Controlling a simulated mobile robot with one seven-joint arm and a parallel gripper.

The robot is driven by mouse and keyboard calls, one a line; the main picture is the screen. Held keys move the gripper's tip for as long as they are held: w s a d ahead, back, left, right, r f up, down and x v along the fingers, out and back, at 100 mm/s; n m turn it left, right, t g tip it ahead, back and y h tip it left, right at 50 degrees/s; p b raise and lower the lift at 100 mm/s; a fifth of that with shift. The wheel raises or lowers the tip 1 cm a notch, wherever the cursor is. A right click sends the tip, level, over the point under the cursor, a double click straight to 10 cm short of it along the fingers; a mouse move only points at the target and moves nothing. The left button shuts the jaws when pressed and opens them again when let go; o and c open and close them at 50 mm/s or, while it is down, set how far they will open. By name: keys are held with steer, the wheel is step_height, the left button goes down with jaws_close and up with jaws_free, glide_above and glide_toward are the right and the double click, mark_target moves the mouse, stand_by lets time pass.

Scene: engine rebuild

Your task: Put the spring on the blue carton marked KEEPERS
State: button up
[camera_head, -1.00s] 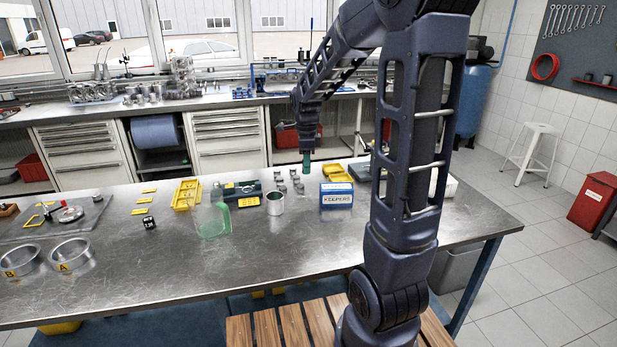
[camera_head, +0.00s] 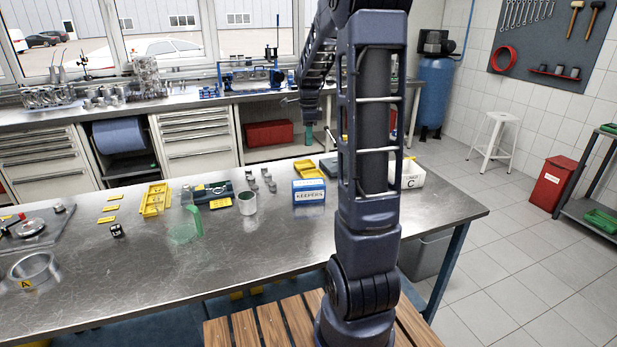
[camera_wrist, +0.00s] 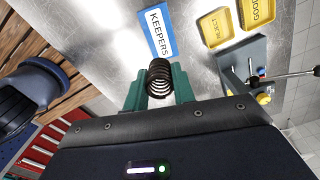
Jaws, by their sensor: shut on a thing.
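A dark coil spring (camera_wrist: 160,78) is held between the green fingers of my gripper (camera_wrist: 159,90) in the wrist view. In the head view my gripper (camera_head: 308,132) is raised beyond the far edge of the bench, small and partly cut off from clear sight by my arm; the spring cannot be made out there. The blue and white carton marked KEEPERS (camera_head: 309,191) stands on the metal bench, left of my arm. It also shows in the wrist view (camera_wrist: 158,34), beyond the spring and apart from it. Its top looks clear.
Yellow trays (camera_head: 156,199) (camera_wrist: 215,29) stand on the bench (camera_head: 270,250). A metal cup (camera_head: 247,203), a green clear jug (camera_head: 186,231) and several small metal parts are left of the carton. The bench front is clear.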

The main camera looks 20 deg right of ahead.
mark_target(309, 182)
step_height(309, 182, down, 16)
steer(key=shift+r, duration=0.25)
stand_by(0.3)
steer(key=shift+f, duration=0.1)
steer(key=o, duration=1)
steer(key=shift+c, duration=0.2)
step_height(309, 182, up, 12)
steer(key=s+a+r+n+t, duration=0.1)
steer(key=s+a+r+n, duration=0.3)
steer(key=s, duration=0.3)
steer(key=s+a+r+n+t, duration=0.1)
steer(key=s+r+n, duration=0.45)
steer(key=s, duration=0.25)
steer(key=s+a+n+t, duration=0.2)
steer(key=s+a+n, duration=0.1)
steer(key=s+n, duration=0.8)
steer(key=s, duration=0.4)
steer(key=shift+f+n+t, duration=0.15)
steer(key=shift+n+t, duration=0.15)
steer(key=shift+n, duration=0.05)
